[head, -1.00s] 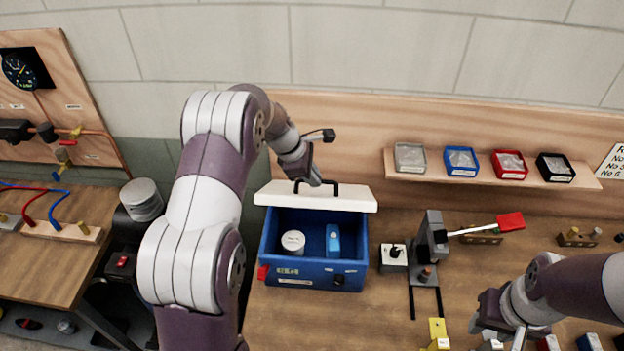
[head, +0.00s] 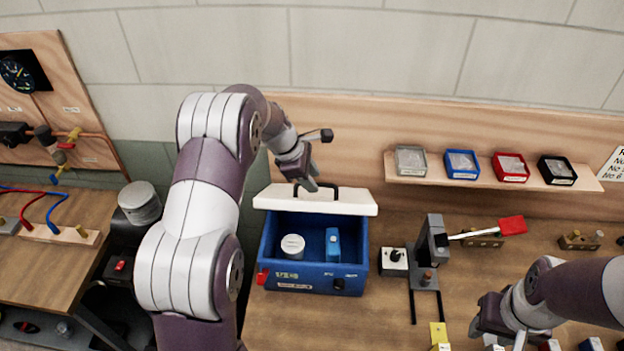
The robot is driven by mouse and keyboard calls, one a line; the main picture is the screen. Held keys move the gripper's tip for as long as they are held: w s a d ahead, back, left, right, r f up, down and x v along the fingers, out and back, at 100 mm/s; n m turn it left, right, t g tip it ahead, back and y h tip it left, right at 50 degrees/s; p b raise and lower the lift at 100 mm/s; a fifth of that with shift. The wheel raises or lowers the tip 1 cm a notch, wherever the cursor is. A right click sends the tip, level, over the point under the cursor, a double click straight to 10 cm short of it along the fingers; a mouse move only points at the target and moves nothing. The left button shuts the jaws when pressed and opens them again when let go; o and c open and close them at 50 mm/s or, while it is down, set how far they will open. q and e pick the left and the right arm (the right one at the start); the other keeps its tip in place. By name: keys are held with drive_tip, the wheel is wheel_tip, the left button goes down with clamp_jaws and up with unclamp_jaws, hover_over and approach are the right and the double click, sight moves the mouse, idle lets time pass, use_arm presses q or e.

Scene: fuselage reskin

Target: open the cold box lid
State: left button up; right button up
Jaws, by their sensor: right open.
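The cold box (head: 348,280) is a blue bin on the wooden bench, in the middle of the head view. Its white lid (head: 345,204) is raised at the back and stands open, with a dark handle (head: 318,190) on it. Inside the box are a white round tub (head: 293,246) and a blue item (head: 333,243). My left gripper (head: 306,184) is at the lid's left part, by the handle; its fingers are too small to tell whether they hold it. My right gripper (head: 478,328) is open at the lower right, away from the box.
A toggle lever unit (head: 394,260) and a grey press with a red-ended handle (head: 432,250) stand right of the box. A shelf (head: 490,175) with several small bins hangs behind. A side bench (head: 50,265) is at the left. A metal canister (head: 140,202) stands between.

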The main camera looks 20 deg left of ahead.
use_arm(q)
drive_tip(key=v, duration=1.1)
drive_tip(key=shift+a+r, duration=0.2)
drive_tip(key=shift+r, duration=0.1)
drive_tip(key=shift+f, duration=0.1)
